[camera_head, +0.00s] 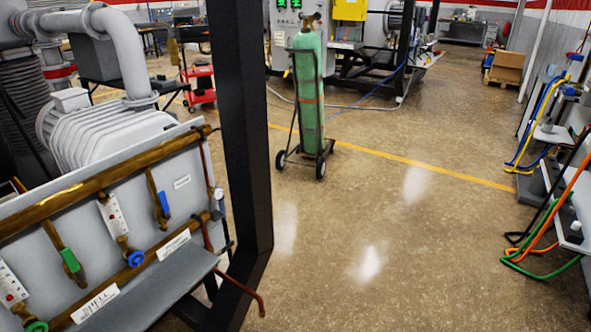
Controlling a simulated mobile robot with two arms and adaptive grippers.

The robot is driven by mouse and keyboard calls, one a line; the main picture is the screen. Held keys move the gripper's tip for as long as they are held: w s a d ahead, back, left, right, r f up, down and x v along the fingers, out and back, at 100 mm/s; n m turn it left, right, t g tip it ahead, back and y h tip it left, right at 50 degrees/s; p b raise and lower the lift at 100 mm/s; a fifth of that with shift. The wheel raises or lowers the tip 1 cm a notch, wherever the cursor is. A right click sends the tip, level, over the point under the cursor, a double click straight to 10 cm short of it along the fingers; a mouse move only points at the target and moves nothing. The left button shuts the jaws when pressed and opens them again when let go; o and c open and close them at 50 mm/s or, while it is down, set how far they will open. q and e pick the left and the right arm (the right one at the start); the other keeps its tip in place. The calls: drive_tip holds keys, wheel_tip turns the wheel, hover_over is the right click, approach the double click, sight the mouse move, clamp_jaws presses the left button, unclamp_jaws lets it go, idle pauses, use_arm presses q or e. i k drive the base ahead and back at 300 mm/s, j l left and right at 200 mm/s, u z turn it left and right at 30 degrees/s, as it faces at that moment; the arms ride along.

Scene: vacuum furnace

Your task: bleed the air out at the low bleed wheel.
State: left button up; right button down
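A grey valve panel (95,222) stands at the left, with an upper brass pipe (100,180) and a lower brass pipe (170,243) across it. A blue handwheel (135,258) sits on the lower pipe below a white flow meter (112,215). Neither of my grippers is in view.
A green lever (70,260) and a blue lever (164,203) are on branch pipes. A black post (243,130) stands right of the panel. A thin copper tube (240,290) juts past it. A green cylinder on a cart (308,100) stands beyond; the floor (400,240) right is clear.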

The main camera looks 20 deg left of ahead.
sight(218, 194)
drive_tip(key=i+u, duration=0.2)
drive_tip(key=i, duration=0.25)
drive_tip(key=i+l+u, duration=0.2)
drive_tip(key=i, duration=0.2)
drive_tip(key=i+l+u, duration=0.2)
drive_tip(key=i, duration=0.2)
